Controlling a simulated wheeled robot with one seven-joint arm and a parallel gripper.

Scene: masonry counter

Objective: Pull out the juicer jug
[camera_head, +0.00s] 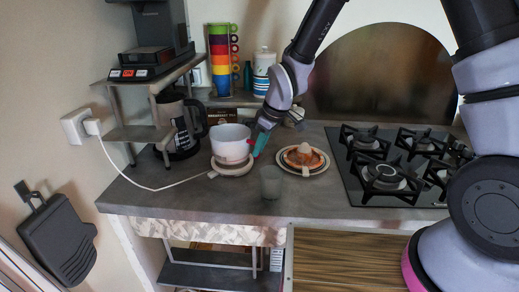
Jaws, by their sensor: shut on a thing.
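The juicer jug (230,142) is a white, round, open-topped vessel left of the middle of the counter. It stands upright directly over a low whitish base (232,170); I cannot tell whether a small gap lies between them. My gripper (259,147) reaches down from the upper right and is shut on the jug's right side, where the handle is. The fingers hide most of the handle. An orange and white juicer top (303,157) with a cone lies on a plate to the right.
A greenish glass (271,182) stands in front of the gripper, close by. A coffee pot (182,128) is behind left. Stacked coloured cups (221,60) and a canister (264,68) stand behind. A white cord crosses the left counter. The gas hob (398,165) is right; the front-left counter is clear.

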